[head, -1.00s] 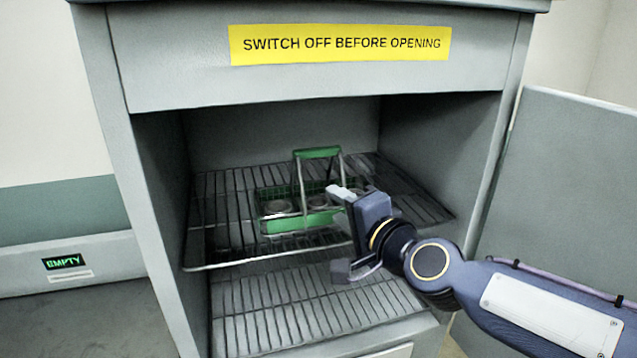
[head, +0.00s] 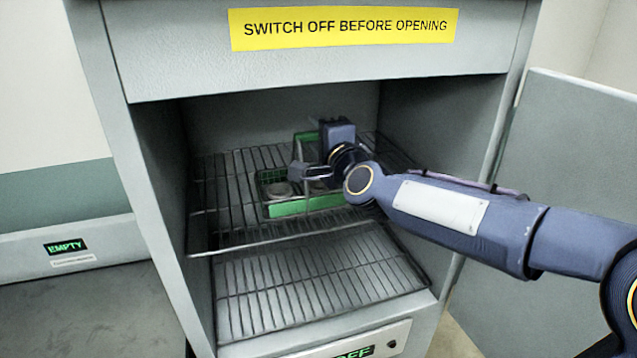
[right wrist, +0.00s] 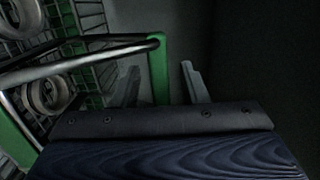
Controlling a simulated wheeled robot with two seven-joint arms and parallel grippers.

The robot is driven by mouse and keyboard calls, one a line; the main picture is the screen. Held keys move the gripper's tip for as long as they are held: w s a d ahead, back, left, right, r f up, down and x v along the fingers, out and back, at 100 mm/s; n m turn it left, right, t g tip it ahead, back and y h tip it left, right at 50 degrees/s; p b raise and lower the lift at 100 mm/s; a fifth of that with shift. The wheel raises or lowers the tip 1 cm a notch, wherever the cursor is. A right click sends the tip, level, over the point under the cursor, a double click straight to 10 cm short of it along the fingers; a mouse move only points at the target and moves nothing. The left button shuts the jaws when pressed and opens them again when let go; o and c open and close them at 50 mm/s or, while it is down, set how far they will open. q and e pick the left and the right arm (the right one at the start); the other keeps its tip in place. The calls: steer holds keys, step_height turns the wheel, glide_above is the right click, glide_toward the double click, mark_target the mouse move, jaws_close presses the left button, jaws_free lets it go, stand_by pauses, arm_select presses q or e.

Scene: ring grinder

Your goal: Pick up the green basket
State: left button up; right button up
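The green basket (head: 290,208) stands on the upper wire rack inside the open cabinet. It has a green front rim, mesh sides and a raised handle with a green grip. Pale rings (head: 280,189) lie in it. My right gripper (head: 312,152) is inside the cabinet at the handle and hides part of it. In the right wrist view the green handle grip (right wrist: 160,65) shows between the two spread fingers, with space on both sides. I cannot tell how deep it sits between them. My left gripper is not in view.
The upper wire rack (head: 225,215) has free room around the basket. A lower slatted rack (head: 320,295) is empty. Cabinet side walls and the open door (head: 580,170) on the right bound my arm. An "EMPTY" display (head: 66,246) is at the left; a panel reading "OFF" (head: 352,352) is below.

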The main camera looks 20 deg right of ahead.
jaws_close()
steer(key=shift+r, duration=0.1)
stand_by(0.3)
